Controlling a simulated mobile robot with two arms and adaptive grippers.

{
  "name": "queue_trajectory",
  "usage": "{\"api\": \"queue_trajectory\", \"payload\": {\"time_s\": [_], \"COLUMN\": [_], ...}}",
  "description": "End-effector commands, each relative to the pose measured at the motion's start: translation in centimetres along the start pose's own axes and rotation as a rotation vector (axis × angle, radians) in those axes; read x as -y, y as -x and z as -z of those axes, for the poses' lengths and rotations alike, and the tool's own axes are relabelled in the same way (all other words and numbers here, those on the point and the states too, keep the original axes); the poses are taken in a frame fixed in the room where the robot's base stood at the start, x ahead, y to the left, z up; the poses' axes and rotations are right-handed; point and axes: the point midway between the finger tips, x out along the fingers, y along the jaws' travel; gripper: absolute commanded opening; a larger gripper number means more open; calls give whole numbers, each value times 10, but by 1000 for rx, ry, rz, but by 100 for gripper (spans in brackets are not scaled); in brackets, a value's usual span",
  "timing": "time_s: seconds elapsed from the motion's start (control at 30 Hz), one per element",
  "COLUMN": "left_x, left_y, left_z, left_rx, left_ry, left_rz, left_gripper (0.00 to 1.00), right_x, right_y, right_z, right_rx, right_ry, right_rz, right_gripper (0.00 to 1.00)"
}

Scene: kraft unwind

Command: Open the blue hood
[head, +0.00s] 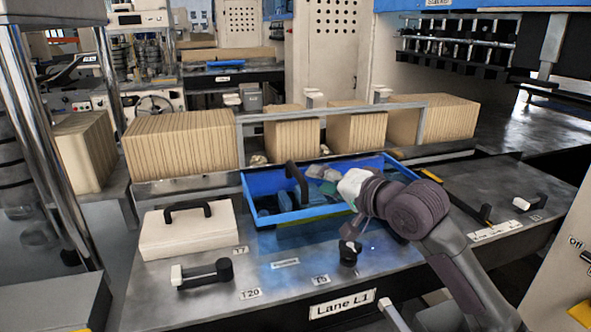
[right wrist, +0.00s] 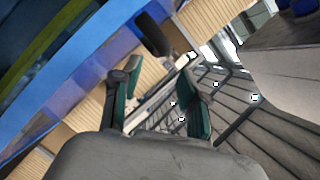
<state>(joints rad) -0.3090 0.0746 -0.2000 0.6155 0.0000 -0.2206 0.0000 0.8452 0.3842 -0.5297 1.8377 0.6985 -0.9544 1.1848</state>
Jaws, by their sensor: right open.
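The blue hood (head: 262,217) is a blue-framed, box-like part at the middle of the table, with a black bar handle (head: 297,184) near its back left. Whether it is shut or partly raised I cannot tell. My right gripper (head: 323,180) reaches in from the right and is over the blue frame, just right of the handle. In the right wrist view its two green-padded fingers (right wrist: 157,80) stand apart with nothing between them. A black bar (right wrist: 153,35), probably the handle, shows beyond the fingertips, and blue framing fills the upper left. My left gripper is not in view.
A cream box (head: 190,237) with a black handle stands left of the hood. Rows of tan boards (head: 180,142) behind a metal rail line the back.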

Motion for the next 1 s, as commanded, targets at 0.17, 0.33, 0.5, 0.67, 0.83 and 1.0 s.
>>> {"api": "queue_trajectory", "payload": {"time_s": [0.17,0.33,0.5,0.67,0.83,1.0], "left_x": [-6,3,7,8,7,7], "left_y": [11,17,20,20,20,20], "left_z": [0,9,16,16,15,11], "left_rx": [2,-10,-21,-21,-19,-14], "left_ry": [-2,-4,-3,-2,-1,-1], "left_rz": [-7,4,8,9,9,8], "left_gripper": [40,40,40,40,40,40], "right_x": [3,2,0,0,0,0], "right_y": [-40,-70,-87,-92,-92,-92], "right_z": [0,1,0,0,0,0], "right_rx": [2,0,0,-1,-1,-1], "right_ry": [0,1,2,2,2,2], "right_rz": [-1,-2,-1,0,0,-1], "right_gripper": [43,43,43,43,43,22]}}
